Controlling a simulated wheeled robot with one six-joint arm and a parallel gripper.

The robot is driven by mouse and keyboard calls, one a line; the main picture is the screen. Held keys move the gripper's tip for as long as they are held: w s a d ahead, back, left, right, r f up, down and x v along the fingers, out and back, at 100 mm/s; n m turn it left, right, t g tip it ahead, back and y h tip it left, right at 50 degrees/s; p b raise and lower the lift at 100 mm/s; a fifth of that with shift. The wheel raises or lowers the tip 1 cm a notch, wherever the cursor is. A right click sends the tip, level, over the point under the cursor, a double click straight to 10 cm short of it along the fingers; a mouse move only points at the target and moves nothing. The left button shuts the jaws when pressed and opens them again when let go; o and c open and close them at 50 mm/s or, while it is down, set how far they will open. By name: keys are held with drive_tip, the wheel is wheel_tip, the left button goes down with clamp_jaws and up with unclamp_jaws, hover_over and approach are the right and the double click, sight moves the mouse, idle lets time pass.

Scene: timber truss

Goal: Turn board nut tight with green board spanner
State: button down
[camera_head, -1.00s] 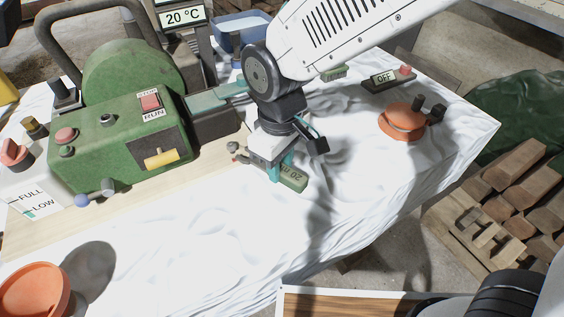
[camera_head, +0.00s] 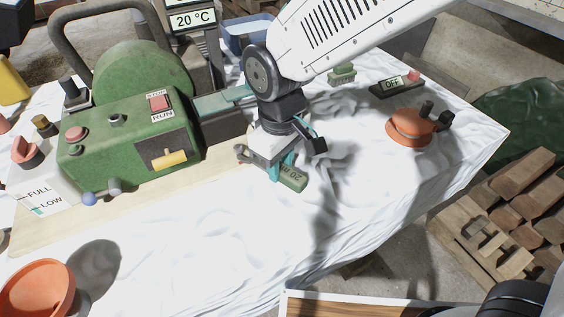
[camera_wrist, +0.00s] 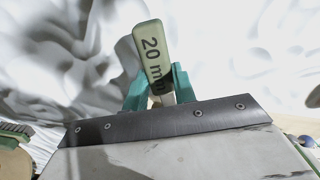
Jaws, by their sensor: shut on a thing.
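My gripper (camera_head: 282,167) is low over the white-sheeted bench, shut on the green spanner (camera_head: 293,178). Its teal fingers grip the spanner near the handle, which is marked 20 mm. In the wrist view the handle (camera_wrist: 152,50) stands up between the fingers (camera_wrist: 160,88), tilted slightly left. A small grey metal piece (camera_head: 242,153) shows just left of the gripper, by the pale board (camera_head: 215,172). I cannot tell whether it is the spanner's head or the board nut. My gripper hides much of that spot, so any contact between spanner and nut is not visible.
A green machine (camera_head: 125,140) with a STOP/RUN switch stands left of my gripper. An orange round device (camera_head: 410,127) and a box marked OFF (camera_head: 398,83) lie to the right. An orange bowl (camera_head: 38,290) is at front left. The sheet in front is clear.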

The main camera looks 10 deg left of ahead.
drive_tip(key=shift+w+a, duration=0.35)
drive_tip(key=shift+a, duration=0.2)
drive_tip(key=shift+w+a, duration=0.3)
drive_tip(key=shift+a, duration=0.2)
idle(1.0)
drive_tip(key=shift+s+a+m, duration=0.65)
drive_tip(key=shift+s+m, duration=0.15)
drive_tip(key=shift+m, duration=0.4)
drive_tip(key=shift+s+a+m, duration=0.6)
drive_tip(key=shift+a+m, duration=0.15)
drive_tip(key=shift+m, duration=0.45)
